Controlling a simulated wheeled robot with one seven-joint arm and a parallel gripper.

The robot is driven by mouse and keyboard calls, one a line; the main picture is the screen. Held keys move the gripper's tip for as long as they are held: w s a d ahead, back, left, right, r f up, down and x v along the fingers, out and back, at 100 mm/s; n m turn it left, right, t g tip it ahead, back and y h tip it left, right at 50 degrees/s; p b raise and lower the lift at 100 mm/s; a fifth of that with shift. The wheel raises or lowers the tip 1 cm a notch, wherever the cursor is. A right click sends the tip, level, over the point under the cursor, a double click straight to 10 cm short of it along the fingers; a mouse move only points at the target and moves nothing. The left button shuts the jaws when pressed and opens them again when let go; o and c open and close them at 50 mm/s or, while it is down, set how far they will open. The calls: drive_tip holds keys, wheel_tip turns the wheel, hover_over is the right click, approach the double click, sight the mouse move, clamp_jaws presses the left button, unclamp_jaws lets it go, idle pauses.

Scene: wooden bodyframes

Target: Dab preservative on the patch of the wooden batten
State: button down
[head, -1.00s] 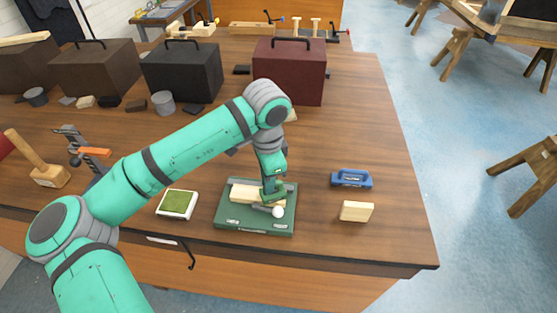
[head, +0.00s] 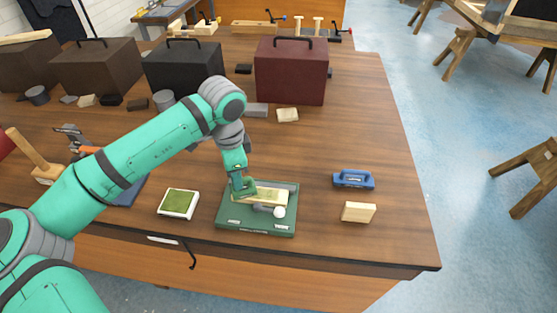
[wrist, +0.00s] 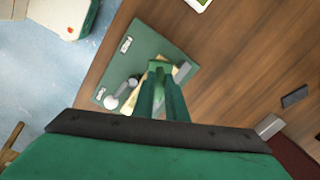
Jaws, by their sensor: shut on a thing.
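The pale wooden batten (head: 270,190) lies on a green fixture board (head: 232,222). A dull olive patch shows on its top. A grey lever with a white knob (head: 279,212) sits at its front right; the knob shows in the wrist view (wrist: 112,102). My gripper (head: 243,190) points down at the batten's left part, at or just above it; contact is unclear. In the wrist view my fingers (wrist: 159,68) are close together over the batten (wrist: 136,103). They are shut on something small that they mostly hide. A green pad in a white tray (head: 179,203) lies left of the board.
A mallet (head: 45,170) is at the left. A dark red toolbox (head: 291,72) and other boxes stand behind. The bench (head: 370,120) is clear at the right.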

drive_tip(key=shift+a, duration=0.4)
drive_tip(key=shift+d, duration=0.6)
drive_tip(key=shift+s+d, duration=0.15)
drive_tip(key=shift+d, duration=3.25)
drive_tip(key=shift+s+d, duration=0.15)
drive_tip(key=shift+d, duration=1.05)
drive_tip(key=shift+s+d, duration=0.1)
drive_tip(key=shift+d, duration=1.05)
drive_tip(key=shift+r, duration=0.15)
wheel_tip(320, 180, up, 8)
